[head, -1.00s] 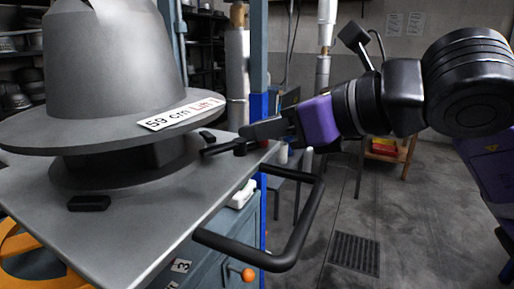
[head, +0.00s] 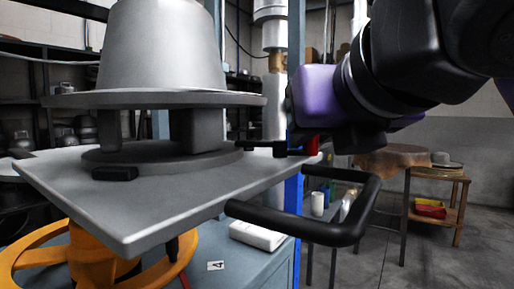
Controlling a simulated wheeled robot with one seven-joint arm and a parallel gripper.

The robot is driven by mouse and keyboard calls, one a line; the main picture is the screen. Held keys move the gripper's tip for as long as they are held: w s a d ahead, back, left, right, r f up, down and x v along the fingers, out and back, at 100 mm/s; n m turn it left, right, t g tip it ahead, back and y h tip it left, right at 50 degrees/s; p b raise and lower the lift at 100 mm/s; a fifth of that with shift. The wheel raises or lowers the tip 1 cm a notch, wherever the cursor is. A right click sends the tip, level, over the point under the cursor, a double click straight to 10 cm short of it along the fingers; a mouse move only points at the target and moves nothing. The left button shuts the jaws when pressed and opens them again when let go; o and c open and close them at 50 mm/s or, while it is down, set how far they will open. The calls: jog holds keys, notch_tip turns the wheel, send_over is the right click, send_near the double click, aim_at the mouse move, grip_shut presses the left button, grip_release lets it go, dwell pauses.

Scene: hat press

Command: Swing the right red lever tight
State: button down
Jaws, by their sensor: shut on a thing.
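A small red piece (head: 312,144), likely the right red lever, shows at the right edge of the grey metal plate (head: 130,222) of the hat press. My gripper (head: 300,142), purple and black, comes in from the upper right and is shut on it. The gripper body hides most of this lever, so its angle cannot be told. A dark clamp bar (head: 262,148) lies on the plate just left of the gripper. The grey hat-shaped mould (head: 165,45) stands above the plate on a block.
A black looped handle (head: 300,229) sticks out from the plate's right front. An orange wheel (head: 92,258) and a thin red rod (head: 185,280) are below the plate. A wooden table (head: 458,210) with a hat stands at the back right. Floor at right is clear.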

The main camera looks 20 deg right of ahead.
dwell(0.4)
jog(key=c, duration=1.3)
grip_release()
jog(key=shift+s, duration=0.1)
jog(key=v, duration=0.7)
jog(key=shift+s+a+r+p, duration=0.15)
jog(key=shift+s+p, duration=0.1)
jog(key=shift+p, duration=0.1)
